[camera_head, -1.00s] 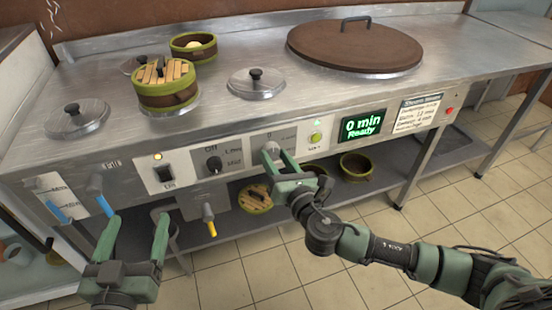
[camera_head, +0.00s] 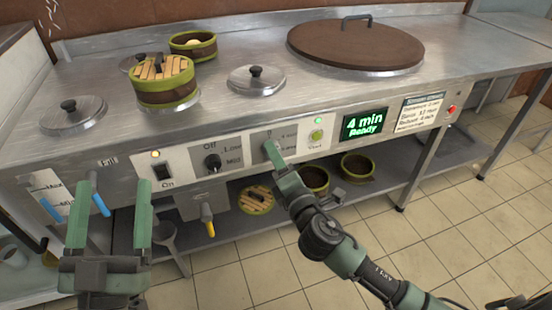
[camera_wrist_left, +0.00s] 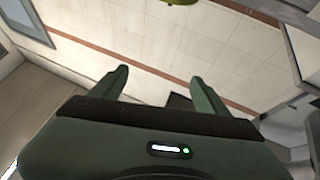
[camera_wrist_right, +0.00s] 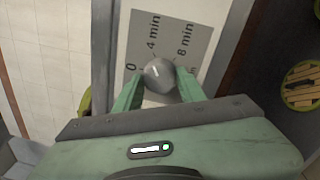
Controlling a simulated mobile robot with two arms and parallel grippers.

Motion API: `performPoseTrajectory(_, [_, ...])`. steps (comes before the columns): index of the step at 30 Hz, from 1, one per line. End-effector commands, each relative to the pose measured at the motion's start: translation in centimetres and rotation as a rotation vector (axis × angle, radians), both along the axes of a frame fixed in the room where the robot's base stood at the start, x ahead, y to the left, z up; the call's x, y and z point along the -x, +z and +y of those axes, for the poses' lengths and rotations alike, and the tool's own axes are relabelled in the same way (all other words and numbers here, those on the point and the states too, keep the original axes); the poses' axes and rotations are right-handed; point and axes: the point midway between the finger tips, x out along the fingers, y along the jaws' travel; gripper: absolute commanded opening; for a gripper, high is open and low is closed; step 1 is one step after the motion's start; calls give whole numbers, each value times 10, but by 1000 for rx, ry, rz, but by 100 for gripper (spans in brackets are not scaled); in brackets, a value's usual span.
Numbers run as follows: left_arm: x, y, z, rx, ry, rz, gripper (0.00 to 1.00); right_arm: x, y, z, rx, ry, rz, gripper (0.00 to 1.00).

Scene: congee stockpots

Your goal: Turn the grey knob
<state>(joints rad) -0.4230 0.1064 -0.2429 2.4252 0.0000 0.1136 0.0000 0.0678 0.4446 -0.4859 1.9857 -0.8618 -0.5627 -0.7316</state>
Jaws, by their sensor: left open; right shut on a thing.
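The grey knob (camera_wrist_right: 159,75) is round and sits on a grey dial plate (camera_wrist_right: 170,35) marked 0, 4 min and 8 min. In the right wrist view the fingers of my right gripper (camera_wrist_right: 160,88) are on both sides of it, closed on it. In the head view my right gripper (camera_head: 272,152) is at the front panel and mostly hides the knob. The green-lit display (camera_head: 364,124) to its right reads "4 min Ready". My left gripper (camera_head: 112,195) is open and empty in front of the panel's left part.
A blue-handled tap (camera_head: 99,204) and a yellow-handled tap (camera_head: 207,215) stick out on the left. Steamer baskets (camera_head: 165,82) and a brown lid (camera_head: 355,45) are on the counter.

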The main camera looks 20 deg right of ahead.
Motion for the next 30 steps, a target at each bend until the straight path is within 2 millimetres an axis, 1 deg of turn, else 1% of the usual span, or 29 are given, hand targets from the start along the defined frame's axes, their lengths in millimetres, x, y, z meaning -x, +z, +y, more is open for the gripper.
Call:
performPoseTrajectory(9, [8, 12, 1, 22, -4, -77, 76, 0, -2, 0, -304, -3, 13, 0])
performPoseTrajectory(17, [6, 10, 0, 17, -4, -58, 76, 0, -1, 1, -551, -3, 21, 0])
performPoseTrajectory(23, [-3, -4, 0, -8, 2, 30, 76, 0, -1, 1, -734, -5, 28, 0])
performPoseTrajectory(30, [-14, -29, 1, -49, 10, 173, 76, 0, -1, 1, -917, -5, 35, 0])
